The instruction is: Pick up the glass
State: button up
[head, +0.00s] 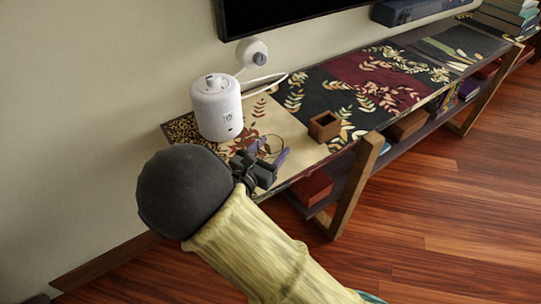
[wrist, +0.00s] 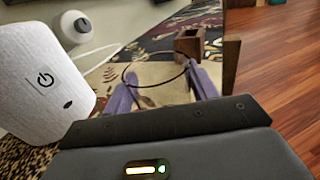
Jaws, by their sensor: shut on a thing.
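The glass (wrist: 157,92) is clear and hard to see. In the wrist view its thin dark rim shows as an oval between the two purple fingers of my gripper (wrist: 162,84). In the head view the glass (head: 268,147) is a faint outline at my gripper (head: 271,155), over the cream part of the shelf top. The fingers are shut on the glass, one on each side. I cannot tell whether its base touches the shelf top.
A white cylindrical device (head: 216,108) stands close by, left of the glass in the wrist view. A small open wooden box (head: 324,127) sits on the patterned shelf top (head: 300,104). A round white device (head: 252,53) is behind, and a dark screen (head: 270,15) hangs above.

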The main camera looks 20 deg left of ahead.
notch_tip(320, 180, up, 10)
jog(key=p, duration=0.3)
dwell(0.8)
